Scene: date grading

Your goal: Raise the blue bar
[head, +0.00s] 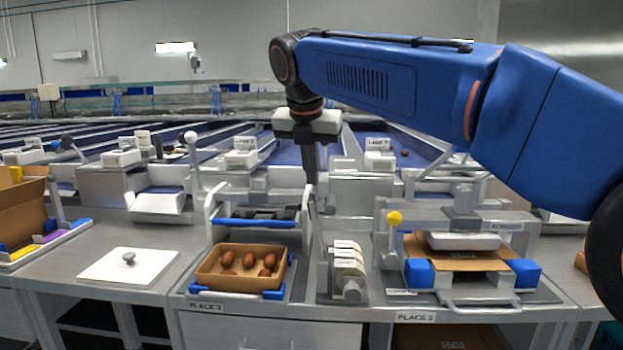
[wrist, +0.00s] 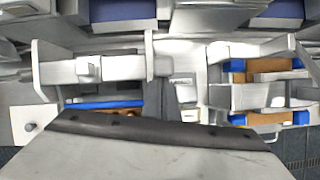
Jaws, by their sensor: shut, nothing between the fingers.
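The blue bar (head: 255,222) spans the frame at PLACE 3, low between two pale side plates, just behind an open cardboard box (head: 203,281) holding several brown dates. In the wrist view the blue bar (wrist: 103,104) lies left of centre, above the edge of my gripper's body. My gripper (head: 311,180) points down behind and to the right of the bar, apart from it. Its fingers are shut and empty. In the wrist view the gripper body covers the bottom and hides most of the box.
A lever with a white ball (head: 190,137) stands left of the bar. A label-roll unit (head: 346,268) stands to the right. Farther right is the PLACE 2 press with a yellow knob (head: 394,217) and blue blocks (head: 418,272). A white lid (head: 128,278) lies at left.

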